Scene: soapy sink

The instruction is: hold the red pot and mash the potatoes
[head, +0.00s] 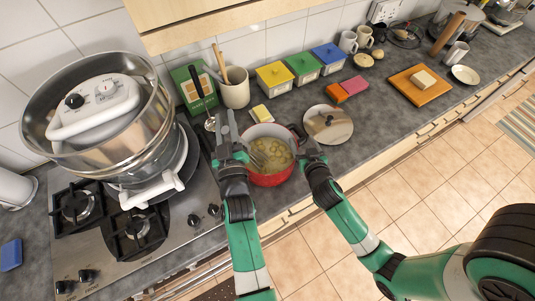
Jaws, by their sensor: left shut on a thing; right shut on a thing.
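The red pot (270,180) stands on the counter at the middle, right of the hob. Pale yellow potato pieces (281,152) lie in it. My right gripper (308,146) is at the pot's right rim, shut on the pot's dark handle, which it partly covers. My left gripper (228,132) is above the pot's left side, shut on the masher. The masher's metal wires (259,158) show inside the pot, over the potatoes. The gripper and wrist hide much of its handle and the pot's left edge.
A steel pot (150,135) with a white appliance stands on the hob at left. Behind are a utensil crock (234,90) and coloured boxes (304,68). A round lid (338,128) lies right of the pot.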

